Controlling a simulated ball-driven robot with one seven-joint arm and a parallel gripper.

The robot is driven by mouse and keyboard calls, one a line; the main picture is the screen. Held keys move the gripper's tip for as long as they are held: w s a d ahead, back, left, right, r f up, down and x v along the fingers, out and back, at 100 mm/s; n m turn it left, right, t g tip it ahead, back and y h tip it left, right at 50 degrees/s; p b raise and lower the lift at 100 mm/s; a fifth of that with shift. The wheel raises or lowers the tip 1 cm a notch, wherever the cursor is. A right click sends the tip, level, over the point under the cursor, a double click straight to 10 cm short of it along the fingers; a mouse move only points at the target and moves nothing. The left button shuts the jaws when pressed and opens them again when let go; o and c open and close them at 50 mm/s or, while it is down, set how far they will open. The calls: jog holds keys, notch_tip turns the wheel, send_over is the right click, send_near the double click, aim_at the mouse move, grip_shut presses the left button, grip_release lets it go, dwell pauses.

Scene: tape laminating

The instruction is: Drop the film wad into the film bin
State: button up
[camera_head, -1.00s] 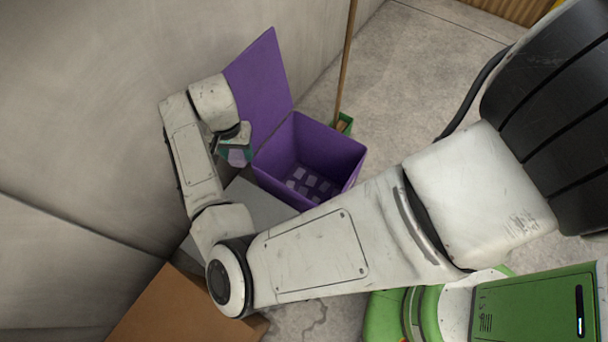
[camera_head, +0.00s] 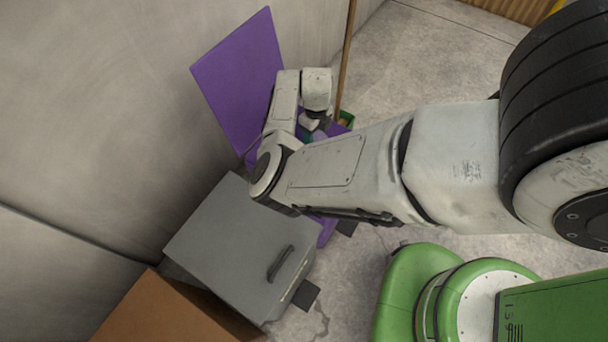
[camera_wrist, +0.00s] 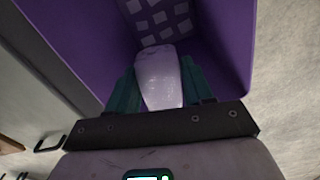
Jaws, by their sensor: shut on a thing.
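In the wrist view my gripper (camera_wrist: 158,85) has its teal fingers shut on the film wad (camera_wrist: 159,78), a pale, glossy lump. The wad is over the open purple film bin (camera_wrist: 228,40); how high above it I cannot tell. White square patches show on the bin's inside. In the head view my arm covers most of the bin; its raised purple lid (camera_head: 238,80) leans by the wall, and a strip of the bin (camera_head: 326,232) shows below the arm. The wad is hidden there, and my gripper (camera_head: 306,134) is mostly hidden.
A grey cabinet (camera_head: 225,245) with a dark handle stands left of the bin. A brown box (camera_head: 160,312) is at the lower left. A wooden pole (camera_head: 346,50) rises behind the bin beside a small green container (camera_head: 347,120).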

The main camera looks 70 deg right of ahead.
notch_tip(320, 180, down, 6)
jog(key=b, duration=0.5)
jog(key=o, duration=1.1)
notch_tip(320, 180, up, 11)
jog(key=shift+f+p, duration=0.1)
jog(key=shift+p, duration=0.9)
